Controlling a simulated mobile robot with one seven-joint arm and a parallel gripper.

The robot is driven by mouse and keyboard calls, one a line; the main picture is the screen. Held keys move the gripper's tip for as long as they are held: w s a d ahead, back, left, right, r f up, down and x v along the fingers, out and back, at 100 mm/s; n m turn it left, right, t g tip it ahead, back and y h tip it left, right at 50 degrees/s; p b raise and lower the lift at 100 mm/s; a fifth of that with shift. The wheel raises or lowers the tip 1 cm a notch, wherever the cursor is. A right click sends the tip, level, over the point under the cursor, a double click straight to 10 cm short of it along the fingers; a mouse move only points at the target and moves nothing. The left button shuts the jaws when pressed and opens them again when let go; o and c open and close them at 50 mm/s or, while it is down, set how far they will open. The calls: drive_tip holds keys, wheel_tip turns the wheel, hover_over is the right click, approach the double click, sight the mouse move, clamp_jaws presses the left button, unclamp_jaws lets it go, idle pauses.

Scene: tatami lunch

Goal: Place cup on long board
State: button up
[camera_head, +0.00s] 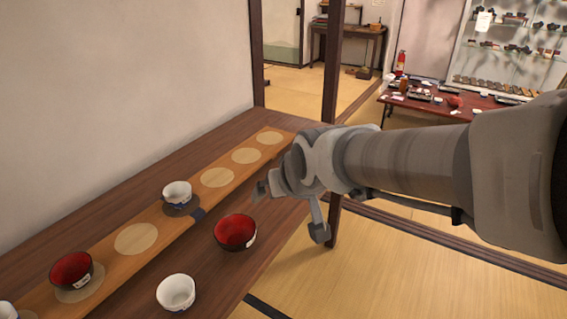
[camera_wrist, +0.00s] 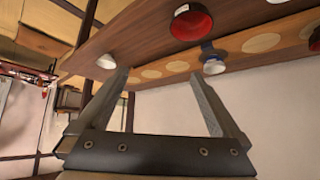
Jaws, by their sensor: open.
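The long board (camera_head: 112,268) lies along the dark table and has pale round spots. A white cup (camera_head: 177,194) stands on it mid-length, and it also shows in the wrist view (camera_wrist: 215,67). Another white cup (camera_head: 175,292) stands on the bare table at the front. In the wrist view a further white cup (camera_wrist: 106,61) shows by one fingertip, at the table's far end; I cannot see it in the head view, where my arm covers that area. My gripper (camera_head: 290,212) is open and empty over the table's right edge; its spread fingers show in the wrist view (camera_wrist: 160,78).
A red-inside bowl (camera_head: 235,232) stands on the table beside the board. Another red-inside bowl (camera_head: 71,270) sits on the board, with a white cup (camera_head: 7,311) at the left edge. Three spots at the board's far end are bare. A wooden post (camera_head: 331,70) stands behind my gripper.

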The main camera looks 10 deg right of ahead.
drive_tip(key=s+d+g, duration=0.1)
drive_tip(key=s+d, duration=0.1)
drive_tip(key=s, duration=0.5)
drive_tip(key=s+d+r+m+g+h, duration=0.1)
drive_tip(key=s+d, duration=0.2)
drive_tip(key=s, duration=0.5)
drive_tip(key=shift+s+d+r, duration=0.15)
drive_tip(key=shift+s+d, duration=0.05)
wheel_tip(320, 180, up, 16)
drive_tip(key=p, duration=1.5)
drive_tip(key=shift+f+p, duration=0.2)
drive_tip(key=shift+p, duration=0.1)
